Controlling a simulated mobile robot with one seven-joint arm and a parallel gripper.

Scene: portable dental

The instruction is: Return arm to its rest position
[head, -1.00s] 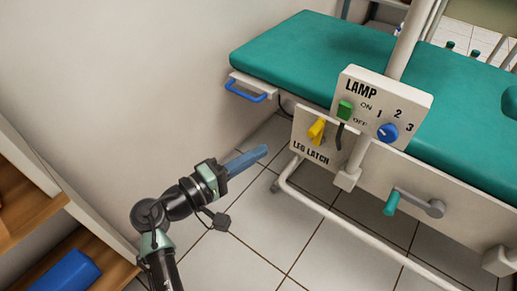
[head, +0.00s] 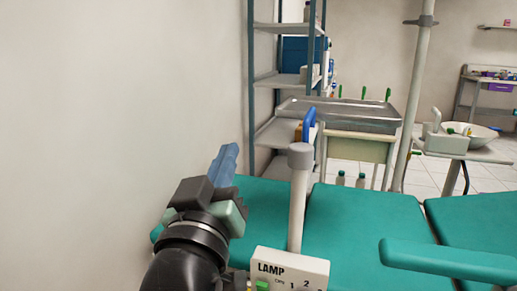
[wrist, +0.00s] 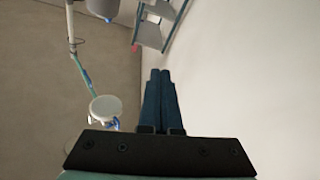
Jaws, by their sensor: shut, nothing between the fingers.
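My gripper (head: 226,160) is raised in the head view, left of centre, with its blue fingers pointing up. The fingers are together with nothing between them. It appears in front of the teal couch's left end and close to the white wall in the picture. In the wrist view my gripper (wrist: 160,75) shows its two fingers side by side, touching, against the pale wall. My arm is bent upward from the bottom of the head view.
The teal couch (head: 345,228) spans the lower right, with the lamp control box (head: 288,268) in front. A grey post (head: 298,200) stands right of my gripper. Behind are a metal tray (head: 338,112) and shelves (head: 278,78). The wall (head: 120,130) is bare.

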